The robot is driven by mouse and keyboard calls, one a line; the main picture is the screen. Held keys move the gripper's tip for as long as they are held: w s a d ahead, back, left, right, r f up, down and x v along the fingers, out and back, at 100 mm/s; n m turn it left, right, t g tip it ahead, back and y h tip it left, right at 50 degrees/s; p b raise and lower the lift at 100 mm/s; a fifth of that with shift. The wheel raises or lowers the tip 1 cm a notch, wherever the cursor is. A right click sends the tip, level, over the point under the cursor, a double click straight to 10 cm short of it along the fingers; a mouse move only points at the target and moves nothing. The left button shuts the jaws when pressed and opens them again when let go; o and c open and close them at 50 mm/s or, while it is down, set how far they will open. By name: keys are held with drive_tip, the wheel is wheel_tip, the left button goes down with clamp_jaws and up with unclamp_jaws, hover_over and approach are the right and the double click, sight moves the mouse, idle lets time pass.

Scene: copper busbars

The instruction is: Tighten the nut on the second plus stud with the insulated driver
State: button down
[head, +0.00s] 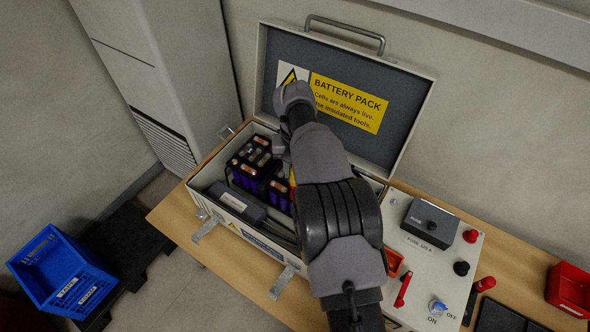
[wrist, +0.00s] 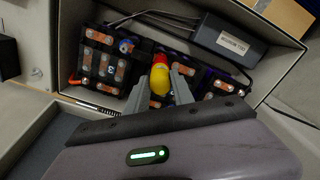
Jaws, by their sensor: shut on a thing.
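My gripper (wrist: 165,82) is shut on the red and yellow insulated driver (wrist: 160,78) above the open battery case. The driver points down between two dark cell blocks; its lower end is hidden, so I cannot tell whether it touches a nut. In the head view my arm covers most of the gripper, and only a sliver of the yellow driver (head: 292,179) shows. The left cell block (wrist: 98,55) carries several copper busbars; the right one (wrist: 215,84) is partly behind the fingers. I cannot make out which stud is the second plus stud.
The case (head: 262,255) stands on a wooden bench, its lid (head: 400,120) open at the back. A dark grey box (wrist: 232,42) lies inside the case. A switch panel (head: 430,275) is at right, a red bin (head: 572,287) farther right, a blue crate (head: 60,270) at lower left.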

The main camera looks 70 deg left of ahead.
drive_tip(key=m, duration=0.1)
drive_tip(key=m+b, duration=0.1)
drive_tip(key=m, duration=0.2)
drive_tip(key=shift+f, duration=0.25)
drive_tip(key=shift+m+b, duration=0.35)
drive_tip(key=shift+m, duration=0.55)
drive_tip(key=shift+r, duration=0.2)
drive_tip(key=m, duration=0.1)
drive_tip(key=m+b, duration=0.1)
drive_tip(key=m, duration=0.1)
drive_tip(key=shift+f, duration=0.25)
drive_tip(key=m, duration=0.3)
drive_tip(key=shift+m, duration=0.3)
drive_tip(key=shift+r, duration=0.15)
drive_tip(key=m+b, duration=0.1)
drive_tip(key=m, duration=0.2)
drive_tip(key=m+b, duration=0.1)
drive_tip(key=m, duration=0.2)
drive_tip(key=shift+a+f, duration=0.15)
drive_tip(key=shift+f, duration=0.05)
drive_tip(key=shift+r, duration=0.1)
